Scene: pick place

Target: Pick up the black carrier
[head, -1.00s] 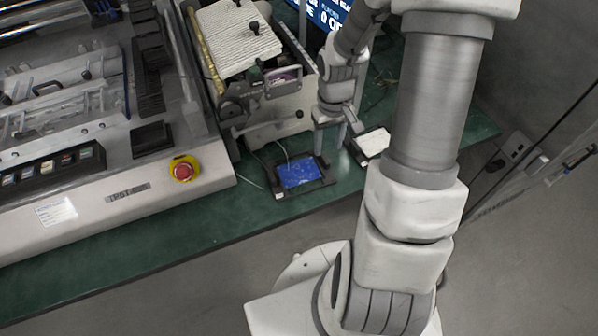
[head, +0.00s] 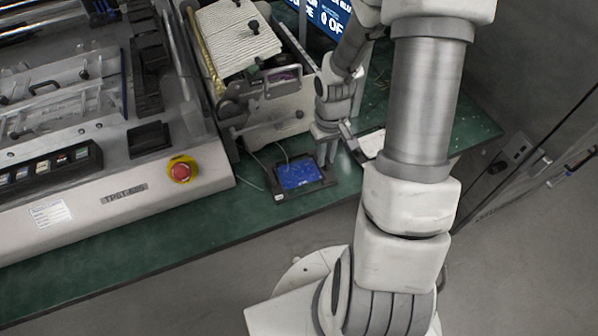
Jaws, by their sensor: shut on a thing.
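The black carrier (head: 278,188) lies flat on the green bench top, in front of the machine with the white ribbed top. It is a dark frame around a bright blue board (head: 300,174). My gripper (head: 326,161) points down at the carrier's right back edge. Its two fingers are close together and shut on that edge. The gripped part is small and partly hidden by the fingers. The carrier appears to rest on the bench, though a small lift would be hard to see.
A dark holder with a white piece (head: 372,142) lies just right of my gripper, partly behind my arm. A large machine with a red emergency button (head: 181,170) fills the left. The green bench (head: 130,232) is clear along its front edge.

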